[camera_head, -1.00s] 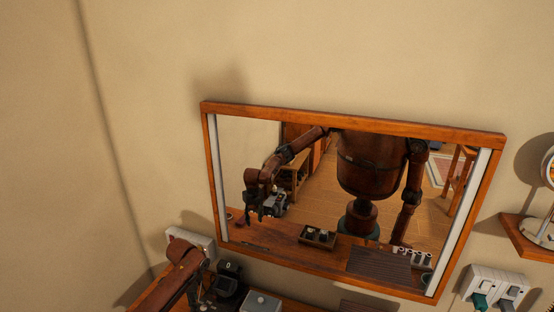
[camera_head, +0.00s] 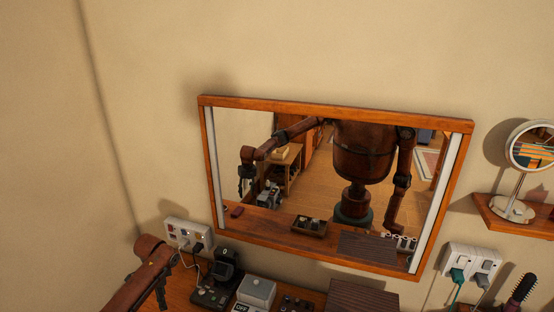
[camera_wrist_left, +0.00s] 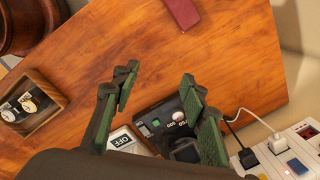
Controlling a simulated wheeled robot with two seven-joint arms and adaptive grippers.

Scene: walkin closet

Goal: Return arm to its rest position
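My left arm (camera_head: 148,275) comes in at the lower left of the head view, bent over the wooden counter; its gripper there is mostly cut off by the frame edge. In the left wrist view my left gripper (camera_wrist_left: 157,80) has its green-padded fingers spread wide with nothing between them. Beyond the fingers are a black device with a knob (camera_wrist_left: 170,117) and a light box with an OFF label (camera_wrist_left: 122,140). My right gripper is not directly in view; the right arm shows only as a reflection, hanging down, in the mirror.
A wood-framed mirror (camera_head: 335,105) hangs on the wall. The counter (camera_wrist_left: 110,45) holds a watch tray (camera_wrist_left: 62,98) and a dark red item (camera_wrist_left: 181,12). A power strip (camera_head: 187,234) with cables stands by the wall. A round mirror (camera_head: 530,147) stands on a shelf at right.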

